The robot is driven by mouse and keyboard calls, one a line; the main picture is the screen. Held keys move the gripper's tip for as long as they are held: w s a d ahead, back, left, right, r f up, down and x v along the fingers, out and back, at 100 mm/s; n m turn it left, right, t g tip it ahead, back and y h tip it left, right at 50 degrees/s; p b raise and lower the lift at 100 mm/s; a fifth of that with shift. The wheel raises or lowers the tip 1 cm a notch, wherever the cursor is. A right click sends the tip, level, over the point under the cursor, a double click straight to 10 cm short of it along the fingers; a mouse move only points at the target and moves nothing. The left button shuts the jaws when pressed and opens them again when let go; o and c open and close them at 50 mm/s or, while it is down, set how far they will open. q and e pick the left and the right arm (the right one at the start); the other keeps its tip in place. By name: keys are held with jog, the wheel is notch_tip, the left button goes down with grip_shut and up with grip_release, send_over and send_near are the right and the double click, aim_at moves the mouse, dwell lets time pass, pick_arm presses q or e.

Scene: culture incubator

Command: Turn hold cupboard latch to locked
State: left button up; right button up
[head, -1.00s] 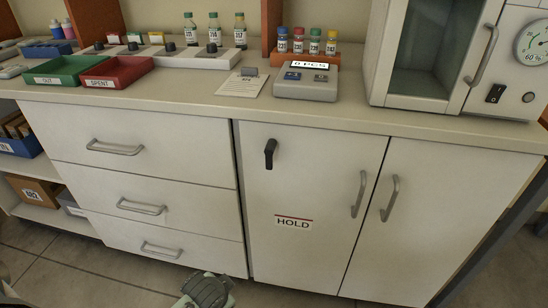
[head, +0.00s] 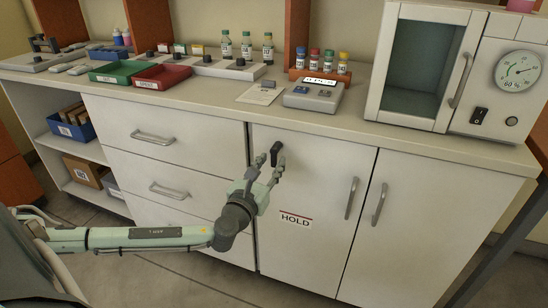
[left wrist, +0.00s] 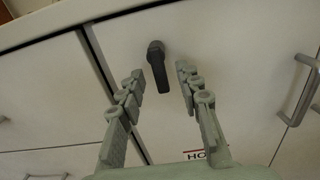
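The black latch (head: 276,152) is on the upper left of the white cupboard door marked HOLD (head: 296,219). Its handle points down, slightly tilted. In the left wrist view the latch (left wrist: 157,66) shows between the two fingers, ahead of their tips. My left gripper (head: 267,169) is open in front of the door, just below and left of the latch. In the left wrist view the left gripper's fingers (left wrist: 160,80) are apart with nothing between them that they clearly touch. My right gripper is not in view.
Metal door handles (head: 351,198) stand out to the right of the latch. Drawers with handles (head: 153,138) lie to the left. The counter (head: 215,91) above holds trays, bottles, a small meter (head: 314,97) and an incubator (head: 415,122).

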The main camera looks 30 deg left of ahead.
pick_arm(q)
jog(key=shift+x, duration=1.45)
grip_shut()
